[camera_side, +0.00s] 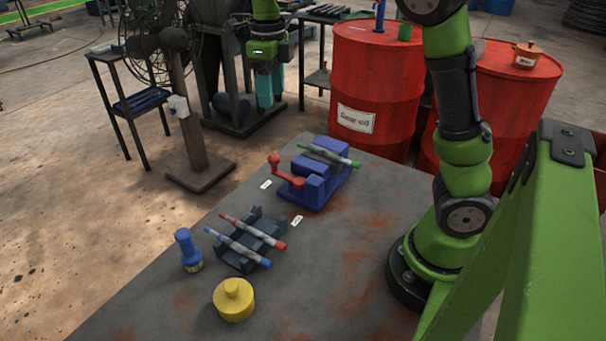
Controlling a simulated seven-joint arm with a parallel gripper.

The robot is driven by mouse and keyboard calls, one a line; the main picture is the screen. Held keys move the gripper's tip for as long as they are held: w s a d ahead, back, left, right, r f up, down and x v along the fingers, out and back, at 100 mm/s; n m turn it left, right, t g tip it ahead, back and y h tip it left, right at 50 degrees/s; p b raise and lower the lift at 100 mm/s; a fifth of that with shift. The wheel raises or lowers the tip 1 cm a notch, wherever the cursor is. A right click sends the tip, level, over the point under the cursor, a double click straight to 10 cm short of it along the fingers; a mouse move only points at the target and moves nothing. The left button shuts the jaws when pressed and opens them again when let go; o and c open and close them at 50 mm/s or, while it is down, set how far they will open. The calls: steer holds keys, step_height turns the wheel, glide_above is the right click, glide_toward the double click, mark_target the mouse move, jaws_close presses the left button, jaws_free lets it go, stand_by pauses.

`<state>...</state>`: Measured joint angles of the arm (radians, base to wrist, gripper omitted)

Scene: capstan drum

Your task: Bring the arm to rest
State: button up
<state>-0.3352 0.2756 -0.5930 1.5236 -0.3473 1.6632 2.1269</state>
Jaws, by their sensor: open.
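My gripper (270,92) hangs at the upper middle of the side view, with its teal fingers pointing down. It is open, and I see nothing between its fingers. It appears high and apart from the things on the grey table (365,225). A blue vise (318,188) with a red handle (284,170) stands on the table. A green-ended rod (330,154) lies across the top of the vise. A dark rack (236,257) holds a red-ended rod (252,230) and a blue-ended rod (236,246).
A blue knobbed tool (188,250) and a yellow knobbed cylinder (233,300) stand near the front left table edge. Red drums (377,85) stand behind the table. A fan (172,45) and a small side table (140,103) are at the left. The table's right middle is bare.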

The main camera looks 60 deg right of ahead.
steer(key=shift+r, duration=0.6)
steer(key=s+a+n+t+y, duration=0.1)
steer(key=s+a+n+t, duration=0.2)
steer(key=s+n, duration=0.5)
steer(key=s+a+f+n+t+y, duration=0.1)
steer(key=s+a+n+t, duration=0.3)
steer(key=n, duration=1.7)
steer(key=s+a, duration=0.2)
steer(key=s, duration=0.3)
steer(key=shift+f, duration=0.3)
